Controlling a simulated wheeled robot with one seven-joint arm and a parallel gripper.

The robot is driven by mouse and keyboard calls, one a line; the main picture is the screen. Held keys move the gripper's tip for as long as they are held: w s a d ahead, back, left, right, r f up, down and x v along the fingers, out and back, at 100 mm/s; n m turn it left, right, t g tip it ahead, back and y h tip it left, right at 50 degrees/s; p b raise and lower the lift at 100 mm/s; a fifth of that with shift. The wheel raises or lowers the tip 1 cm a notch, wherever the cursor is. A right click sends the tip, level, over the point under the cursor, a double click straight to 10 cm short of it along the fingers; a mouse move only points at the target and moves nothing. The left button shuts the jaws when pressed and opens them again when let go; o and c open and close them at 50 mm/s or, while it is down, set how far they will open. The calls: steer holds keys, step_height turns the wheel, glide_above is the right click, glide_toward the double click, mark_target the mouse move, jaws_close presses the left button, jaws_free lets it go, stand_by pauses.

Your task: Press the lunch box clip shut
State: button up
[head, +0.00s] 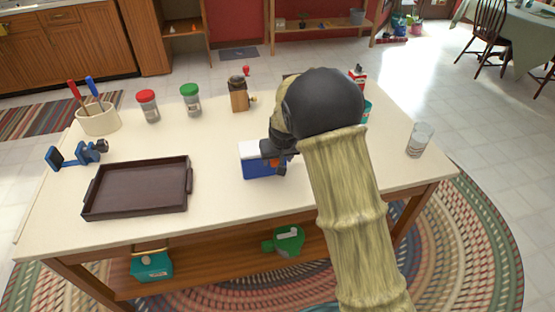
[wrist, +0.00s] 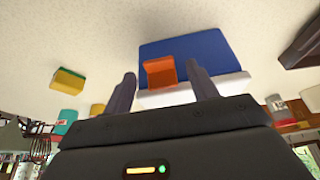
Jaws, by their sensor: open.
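The lunch box, with a blue body (head: 262,168) and white lid (head: 250,149), stands on the table in the middle of the head view. In the wrist view its blue side (wrist: 195,50) and white lid (wrist: 228,86) show beyond my fingers. The orange clip (wrist: 160,72) lies across the blue side near the lid; whether it is latched, I cannot tell. My gripper (wrist: 164,86) is open, with one finger on either side of the clip in the picture and nothing held. In the head view my arm hides part of the box's right side.
A dark brown tray (head: 138,188) lies left of the lunch box, with a blue tool (head: 75,154) behind it. A crock (head: 98,119), a red-lidded jar (head: 148,106) and a green-lidded jar (head: 191,100) stand at the back. A glass (head: 419,140) stands at the right.

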steer(key=shift+w+f, duration=0.15)
steer(key=shift+f, duration=0.3)
steer(key=c, duration=1)
steer(key=shift+f+b, duration=0.15)
steer(key=shift+b, duration=0.25)
steer(key=shift+t+b, duration=0.4)
steer(key=shift+b, duration=0.15)
steer(key=o, duration=1)
